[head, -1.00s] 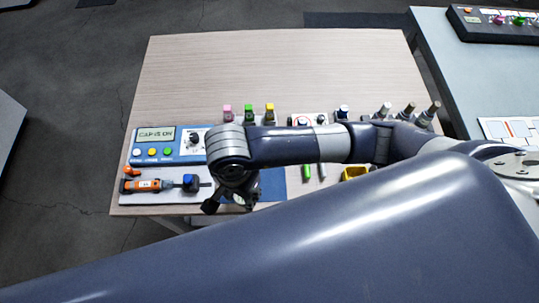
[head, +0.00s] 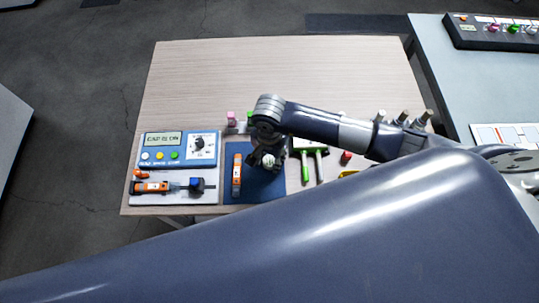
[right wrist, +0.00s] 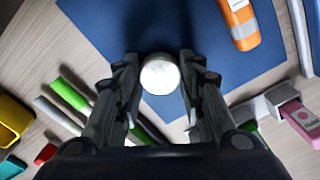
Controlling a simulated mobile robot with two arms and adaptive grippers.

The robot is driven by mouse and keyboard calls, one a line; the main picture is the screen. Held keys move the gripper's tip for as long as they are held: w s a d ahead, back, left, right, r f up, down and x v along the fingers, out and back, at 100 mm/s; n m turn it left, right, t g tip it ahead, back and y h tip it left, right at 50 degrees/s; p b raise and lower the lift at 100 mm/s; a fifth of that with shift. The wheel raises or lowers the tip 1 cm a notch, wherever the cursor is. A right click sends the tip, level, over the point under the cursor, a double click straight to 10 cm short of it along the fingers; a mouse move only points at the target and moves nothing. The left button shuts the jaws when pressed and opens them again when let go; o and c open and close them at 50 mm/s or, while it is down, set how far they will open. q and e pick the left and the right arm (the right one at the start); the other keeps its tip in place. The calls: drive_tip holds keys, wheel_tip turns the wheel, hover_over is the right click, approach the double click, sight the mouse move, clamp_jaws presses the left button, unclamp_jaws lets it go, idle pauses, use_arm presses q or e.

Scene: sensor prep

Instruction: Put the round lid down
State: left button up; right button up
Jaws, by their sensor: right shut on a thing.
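The round lid (right wrist: 160,76) is a small pale, silvery-white disc. My right gripper (right wrist: 158,80) is shut on it, with one finger on each side. In the head view the lid (head: 269,161) shows under my right gripper (head: 266,160), over the blue mat (head: 260,188). I cannot tell whether the lid touches the mat. An orange-and-white device (head: 237,176) lies on the mat to the left of the lid; it also shows in the right wrist view (right wrist: 240,24). My left gripper is not in view.
A blue panel with a display and knob (head: 178,149) stands left of the mat. Below it is a tray (head: 180,199) with an orange tool (head: 150,187). Green-handled tools (head: 306,168) lie right of the mat. The far tabletop (head: 280,70) is clear.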

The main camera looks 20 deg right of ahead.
sight(270, 161)
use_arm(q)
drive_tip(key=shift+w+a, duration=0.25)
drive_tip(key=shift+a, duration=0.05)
use_arm(e)
drive_tip(key=shift+f, duration=0.1)
drive_tip(key=shift+f, duration=0.1)
drive_tip(key=o, duration=0.8)
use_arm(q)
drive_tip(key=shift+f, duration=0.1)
use_arm(e)
drive_tip(key=shift+r, duration=0.3)
use_arm(q)
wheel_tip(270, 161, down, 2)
drive_tip(key=b, duration=0.2)
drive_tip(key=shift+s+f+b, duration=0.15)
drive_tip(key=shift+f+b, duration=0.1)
drive_tip(key=shift+b, duration=0.15)
use_arm(e)
wheel_tip(270, 161, up, 12)
drive_tip(key=shift+f, duration=0.15)
drive_tip(key=shift+s+f, duration=0.1)
